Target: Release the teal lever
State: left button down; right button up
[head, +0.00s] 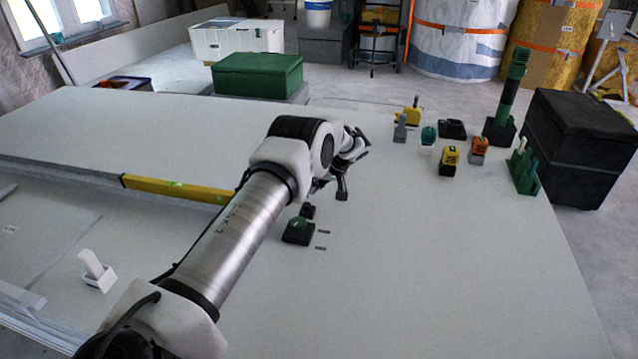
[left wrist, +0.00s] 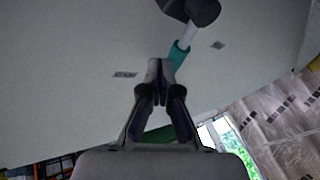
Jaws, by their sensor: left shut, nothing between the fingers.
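My left gripper (head: 342,192) is over the pale board in the head view, its fingers pointing down. In the left wrist view its fingertips (left wrist: 161,66) are together, with nothing between them. The teal lever (left wrist: 179,53) shows just beyond and to the right of the tips, as a teal grip on a pale rod running to a dark part at the top edge. It appears apart from the fingers, but the depth gap is hard to judge. In the head view a green-topped black block (head: 297,235) lies left of and nearer than the gripper; it may be the lever's mount. My right gripper is out of view.
The pale board (head: 430,270) is clear at front right. Several tools, including a yellow-black one (head: 449,162), stand at its far right. A yellow level (head: 175,190) lies at left, and a white holder (head: 97,275) is at front left. A black box (head: 580,145) stands at right.

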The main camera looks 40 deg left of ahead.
pick_arm(q)
jog(key=shift+s+a+r+n, duration=0.15)
jog(key=shift+a+n, duration=0.15)
jog(key=shift+n, duration=0.1)
jog(key=shift+s+a+p, duration=0.35)
jog(key=shift+a+p, duration=0.1)
jog(key=shift+p, duration=0.1)
jog(key=shift+s+a, duration=0.15)
jog(key=n, duration=0.1)
jog(key=s+a+n+g, duration=0.1)
jog(key=shift+f+n+g+h+b, duration=0.25)
jog(key=shift+n+g+h+b, duration=0.05)
jog(key=shift+h, duration=0.1)
jog(key=shift+s+a+r, duration=0.15)
jog(key=shift+s+r, duration=0.05)
jog(key=shift+s, duration=0.35)
jog(key=shift+s+a+p, duration=0.1)
jog(key=shift+s+p, duration=0.05)
jog(key=shift+p, duration=0.15)
jog(key=shift+s+f, duration=0.1)
jog(key=shift+s, duration=0.05)
